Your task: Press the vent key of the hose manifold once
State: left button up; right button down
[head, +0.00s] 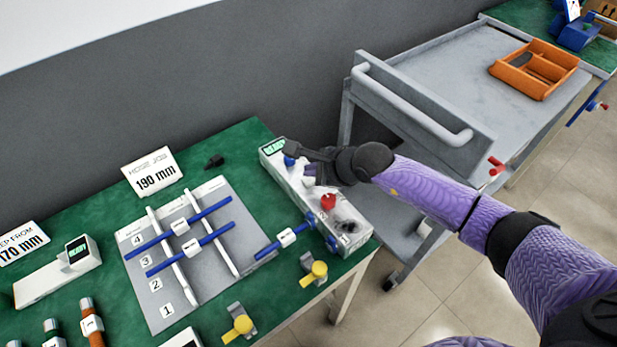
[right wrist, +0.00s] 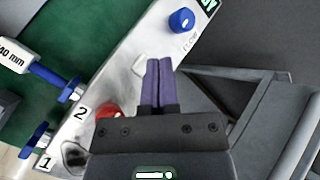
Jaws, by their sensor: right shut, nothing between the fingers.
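The hose manifold (head: 345,238) is a long pale box along the right edge of the green table. It carries a blue key (right wrist: 182,20), a red key (head: 328,202), a whitish key (right wrist: 139,66), a dark round part and a small green display. My right gripper (head: 310,169) is shut and empty over the manifold. In the right wrist view its purple fingertips (right wrist: 158,62) appear beside the whitish key; contact cannot be told. My left gripper is out of view.
A blue hose with a white tag (head: 287,237) joins the manifold's left side. A numbered board (head: 205,283) with two blue hoses lies left of it. Yellow-knobbed valves (head: 314,272) stand in front. A grey cart (head: 440,75) with an orange tray stands to the right.

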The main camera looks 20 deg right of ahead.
aim_at(312, 181)
jog(key=shift+f, duration=0.25)
jog(key=shift+f+b, duration=0.45)
dwell(0.6)
jog(key=shift+r, duration=0.15)
jog(key=shift+r+p, duration=0.75)
notch_tip(312, 181, up, 5)
jog(key=p, duration=0.4)
jog(key=shift+r, duration=0.1)
dwell(0.6)
